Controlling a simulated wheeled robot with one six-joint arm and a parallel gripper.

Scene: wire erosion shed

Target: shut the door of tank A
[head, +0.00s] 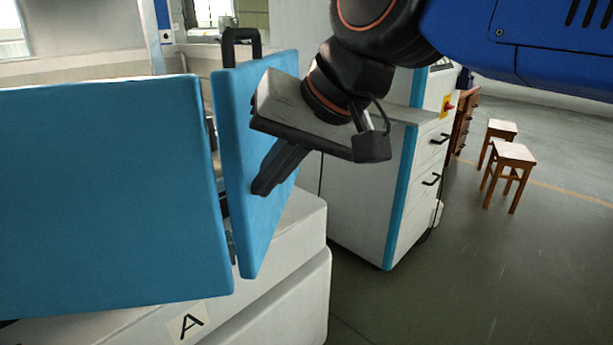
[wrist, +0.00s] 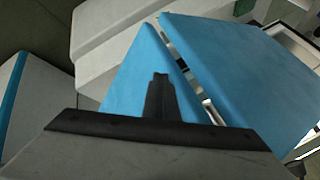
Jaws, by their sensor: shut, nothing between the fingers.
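The door of tank A (head: 246,215) is a blue panel with a black handle (head: 241,42) at its top. It stands at an angle to the wide blue front panel (head: 100,190), with a narrow dark gap between them. The label A (head: 188,322) is on the white base below. My gripper (head: 262,190) is shut and empty, its fingertips in front of the door's face; I cannot tell whether they touch it. In the wrist view the shut fingers (wrist: 161,82) overlap the door (wrist: 125,85), with the front panel (wrist: 245,75) to the right.
A white cabinet (head: 365,195) with drawers and black handles stands behind and right of the door. Two wooden stools (head: 511,160) are farther right.

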